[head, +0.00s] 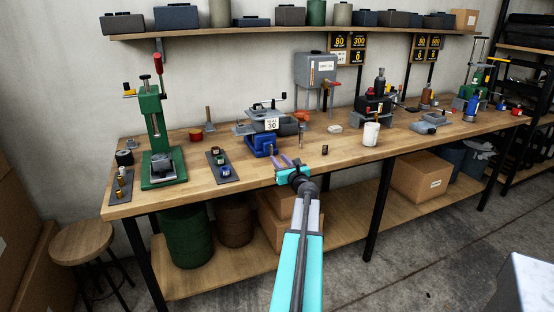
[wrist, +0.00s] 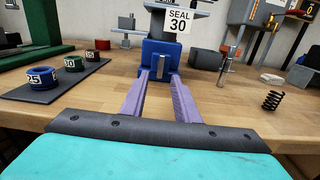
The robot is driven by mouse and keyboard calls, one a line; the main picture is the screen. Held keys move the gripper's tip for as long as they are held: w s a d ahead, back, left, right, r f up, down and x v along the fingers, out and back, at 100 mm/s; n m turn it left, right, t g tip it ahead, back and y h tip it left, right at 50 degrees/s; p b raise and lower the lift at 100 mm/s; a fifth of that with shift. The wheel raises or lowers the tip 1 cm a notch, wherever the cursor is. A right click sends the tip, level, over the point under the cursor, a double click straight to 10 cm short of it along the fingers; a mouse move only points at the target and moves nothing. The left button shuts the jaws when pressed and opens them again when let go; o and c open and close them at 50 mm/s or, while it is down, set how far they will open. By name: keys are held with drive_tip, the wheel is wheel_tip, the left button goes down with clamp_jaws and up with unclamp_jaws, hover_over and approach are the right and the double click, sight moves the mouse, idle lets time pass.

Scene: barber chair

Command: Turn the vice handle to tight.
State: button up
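My gripper (head: 291,160) is over the bench edge, just right of the vice in the head view. In the wrist view my gripper (wrist: 164,77) has its two purple fingers apart with nothing between them. The bar appears just beyond the fingertips, in line with the gap. The exact distance to it is unclear.
A "SEAL 30" sign (wrist: 177,22) is above the vice. A dark mat (wrist: 72,82) with several marked rings lies to the left. A black spring (wrist: 272,100) and a metal pin (wrist: 225,65) stand to the right. A green press (head: 160,140) is farther left.

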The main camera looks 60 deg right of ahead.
drive_tip(key=v, duration=0.6)
drive_tip(key=shift+s+a+b, duration=0.2)
drive_tip(key=shift+a+b, duration=0.05)
drive_tip(key=shift+b, duration=0.15)
drive_tip(key=shift+s, duration=0.1)
idle(0.3)
